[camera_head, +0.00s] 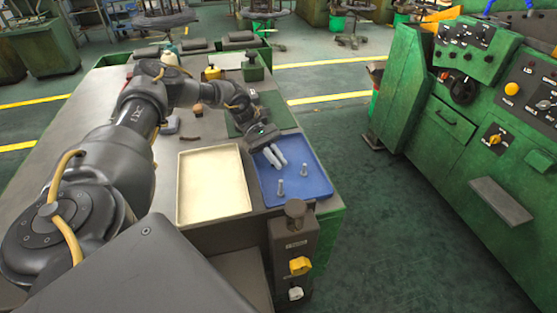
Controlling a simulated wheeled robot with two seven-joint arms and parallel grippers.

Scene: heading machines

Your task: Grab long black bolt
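My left gripper (276,156) reaches in from the left and hangs over the back left part of a blue tray (318,187). Two pale, narrow bars show side by side at its tip. Whether there is a gap between them, or anything held, is too small to tell. Two grey bolts stand upright in the tray, a nearer left one (280,187) and a farther right one (304,170), both apart from the gripper. A small dark elongated piece (190,139) lies on the table; I cannot tell whether it is a bolt. My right gripper is not in view.
An empty cream tray (213,184) lies left of the blue tray on the grey table. A green mat (272,113) lies behind. A control box (293,245) with a yellow switch stands at the table's front. A green machine (455,130) stands right, across open floor.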

